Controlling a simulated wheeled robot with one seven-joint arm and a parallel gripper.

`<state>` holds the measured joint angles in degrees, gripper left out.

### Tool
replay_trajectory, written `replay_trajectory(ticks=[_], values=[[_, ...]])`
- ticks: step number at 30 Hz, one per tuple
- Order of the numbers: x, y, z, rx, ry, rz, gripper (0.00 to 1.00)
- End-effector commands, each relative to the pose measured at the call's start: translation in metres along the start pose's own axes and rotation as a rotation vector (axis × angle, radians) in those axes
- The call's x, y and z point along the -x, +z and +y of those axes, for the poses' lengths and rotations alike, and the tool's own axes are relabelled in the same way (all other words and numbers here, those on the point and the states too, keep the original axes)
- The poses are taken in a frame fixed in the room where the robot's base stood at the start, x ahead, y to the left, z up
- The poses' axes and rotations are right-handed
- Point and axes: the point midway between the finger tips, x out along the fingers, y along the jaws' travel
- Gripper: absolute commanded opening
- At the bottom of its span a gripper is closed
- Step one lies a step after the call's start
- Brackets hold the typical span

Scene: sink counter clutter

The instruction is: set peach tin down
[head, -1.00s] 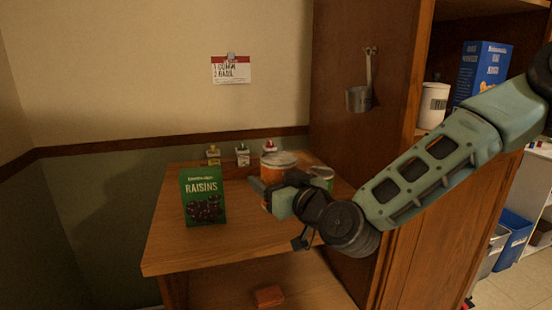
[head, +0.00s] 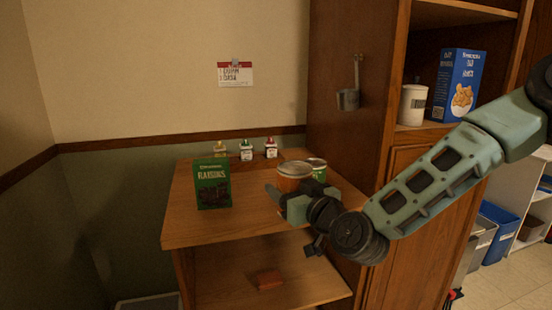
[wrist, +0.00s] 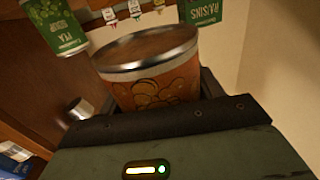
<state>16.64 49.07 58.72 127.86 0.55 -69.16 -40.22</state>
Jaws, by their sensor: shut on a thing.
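The peach tin (head: 294,170) is an orange can with a silver rim, upright over the wooden table top (head: 250,222). My gripper (head: 284,196) is shut on it from the near side. In the wrist view the tin (wrist: 152,72) stands between the jaws, with fruit printed on its side. My gripper hides its base in the head view, so I cannot tell whether it touches the table.
A green pea tin (head: 320,171) stands close behind, to the right. A green raisins box (head: 212,184) stands to the left. Several small spice bottles (head: 246,151) line the back. A tall wooden cabinet (head: 347,60) borders the right side. The table's front left is clear.

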Motion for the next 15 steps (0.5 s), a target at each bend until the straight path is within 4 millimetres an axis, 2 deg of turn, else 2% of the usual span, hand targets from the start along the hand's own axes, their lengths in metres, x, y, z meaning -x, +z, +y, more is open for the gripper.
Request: replay_trajectory(ticks=[8,11,15], values=[[0.009,0.022,0.06,-0.003,0.11,-0.003,0.22],[0.016,0.034,0.091,-0.005,0.168,-0.005,0.22],[0.038,0.056,0.149,-0.004,0.278,-0.005,0.22]])
